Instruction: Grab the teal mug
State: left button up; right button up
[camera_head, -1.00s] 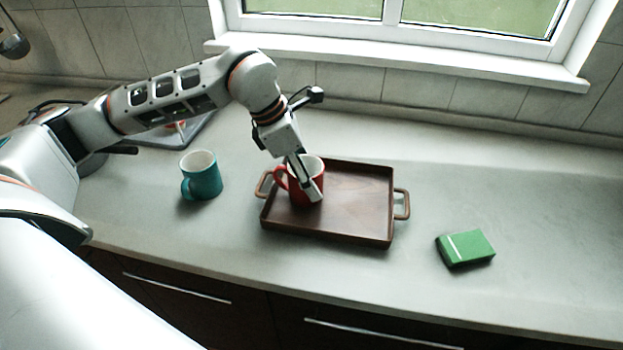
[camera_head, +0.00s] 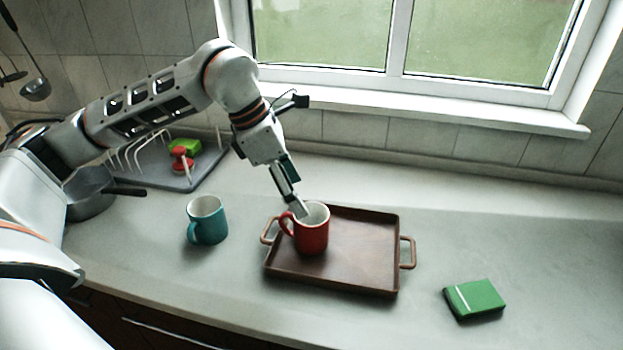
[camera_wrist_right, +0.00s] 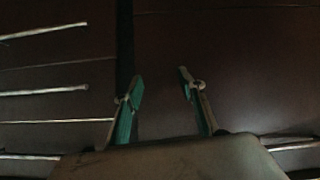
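The teal mug (camera_head: 210,226) stands upright on the counter, left of the tray, its handle on the left side. A red mug (camera_head: 313,238) stands upright at the left end of the brown tray (camera_head: 350,280). My left gripper (camera_head: 297,206) is at the red mug's rim, to the right of the teal mug and apart from it. Its fingers overlap in this view, so their gap and any contact with the rim are unclear. My right gripper (camera_wrist_right: 161,78) is open and empty in the right wrist view, in front of dark cabinet fronts.
A green box (camera_head: 474,299) lies on the counter at the right. A dark pan (camera_head: 92,195) and a grey mat (camera_head: 200,165) with a wire rack, a red-topped item and a green block are behind and left of the teal mug. The counter right of the tray is mostly clear.

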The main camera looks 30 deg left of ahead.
aim_at(205, 213)
jog(key=k, duration=1)
